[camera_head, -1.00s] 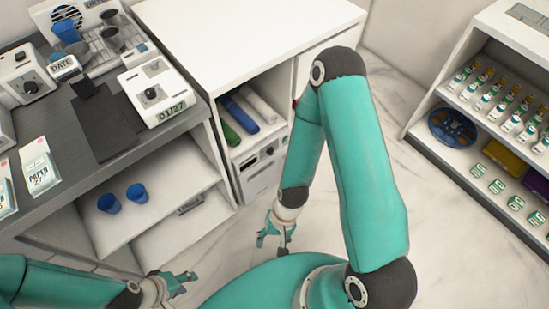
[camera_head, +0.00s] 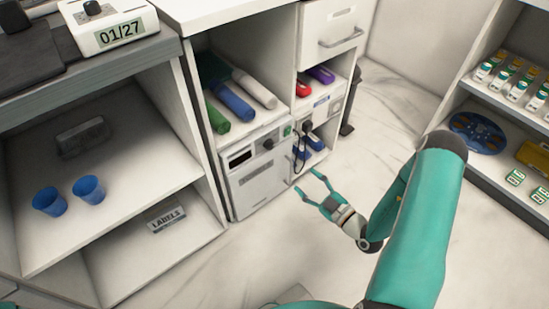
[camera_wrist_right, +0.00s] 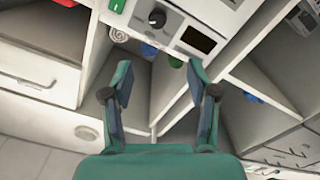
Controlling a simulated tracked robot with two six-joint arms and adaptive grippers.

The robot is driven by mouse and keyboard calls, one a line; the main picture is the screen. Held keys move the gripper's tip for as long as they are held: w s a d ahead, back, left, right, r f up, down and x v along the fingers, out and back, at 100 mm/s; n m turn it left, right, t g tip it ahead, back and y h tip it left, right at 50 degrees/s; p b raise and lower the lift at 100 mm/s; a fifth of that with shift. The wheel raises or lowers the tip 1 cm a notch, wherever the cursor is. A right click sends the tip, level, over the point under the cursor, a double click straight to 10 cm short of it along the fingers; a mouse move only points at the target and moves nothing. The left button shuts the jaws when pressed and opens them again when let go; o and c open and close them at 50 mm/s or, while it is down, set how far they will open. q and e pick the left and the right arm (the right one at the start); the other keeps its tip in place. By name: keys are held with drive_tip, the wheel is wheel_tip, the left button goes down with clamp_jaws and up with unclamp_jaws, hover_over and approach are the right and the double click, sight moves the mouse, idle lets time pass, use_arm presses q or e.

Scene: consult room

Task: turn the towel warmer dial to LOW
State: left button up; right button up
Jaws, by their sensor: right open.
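The towel warmer (camera_head: 255,188) is a white box with a dark display, low in the cabinet under rolled towels. Its dial (camera_head: 268,145) is a small dark knob right of the display. In the right wrist view the dial (camera_wrist_right: 157,18) shows at the top, beside the dark display (camera_wrist_right: 198,40); I cannot read its setting. My right gripper (camera_head: 310,183) is open and empty, in front of and to the right of the warmer, apart from it. In the right wrist view its fingers (camera_wrist_right: 160,72) are spread below the dial. My left gripper is not in view.
Rolled towels (camera_head: 235,102) lie above the warmer. To its right are a dark knob with a hanging cable (camera_head: 299,150) and a drawer (camera_head: 332,33). Blue cups (camera_head: 88,190) stand on the left shelf. A bottle shelf (camera_head: 465,100) stands at right. The floor in front is clear.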

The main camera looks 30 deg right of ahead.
sight(271, 147)
drive_tip(key=w+b, duration=0.1)
drive_tip(key=w, duration=0.4)
drive_tip(key=w+b, duration=0.1)
drive_tip(key=w, duration=0.4)
drive_tip(key=w+a+b, duration=0.1)
drive_tip(key=w+b, duration=0.1)
drive_tip(key=w, duration=0.3)
drive_tip(key=shift+w, duration=0.85)
clamp_jaws()
